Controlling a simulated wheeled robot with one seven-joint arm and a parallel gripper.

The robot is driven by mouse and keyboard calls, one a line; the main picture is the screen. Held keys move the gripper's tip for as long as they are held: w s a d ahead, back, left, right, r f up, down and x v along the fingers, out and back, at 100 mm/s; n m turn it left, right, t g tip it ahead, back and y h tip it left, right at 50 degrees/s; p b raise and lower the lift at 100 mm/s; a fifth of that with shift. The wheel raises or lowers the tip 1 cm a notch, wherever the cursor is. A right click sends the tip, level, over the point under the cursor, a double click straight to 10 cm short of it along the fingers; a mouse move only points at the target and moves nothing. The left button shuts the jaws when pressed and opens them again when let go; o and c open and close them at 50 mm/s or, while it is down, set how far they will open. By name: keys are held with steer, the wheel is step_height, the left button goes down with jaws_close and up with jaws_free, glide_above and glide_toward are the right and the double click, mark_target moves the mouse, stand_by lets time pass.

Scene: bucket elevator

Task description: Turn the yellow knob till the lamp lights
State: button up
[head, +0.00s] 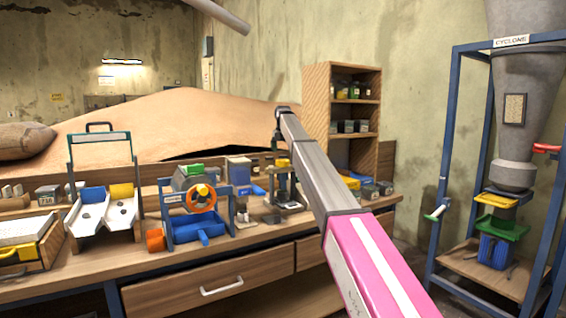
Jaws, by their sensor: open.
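My arm reaches over the bench to the back, and my gripper (279,143) points down at its far end. It is small and dark here; it looks open with nothing held. Below it is a small bench device (286,190) with a dark stand and base. A yellow part (283,162) shows at its top, just under my gripper; I cannot tell whether it is the knob or whether my gripper touches it. My arm is close in front of the device's right side. I cannot make out the task's lamp.
On the wooden bench (100,262) stand a blue-framed unit with an orange ring (202,197), a twin-chute unit (104,215) and a tray (30,240). A wooden shelf (316,110) stands behind. A blue-framed cyclone rig (448,165) is at right.

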mark_target(283, 160)
step_height(283, 160, down, 6)
steer(key=shift+r, duration=0.1)
steer(key=shift+c, duration=0.3)
steer(key=c, duration=0.9)
steer(key=shift+o, duration=0.2)
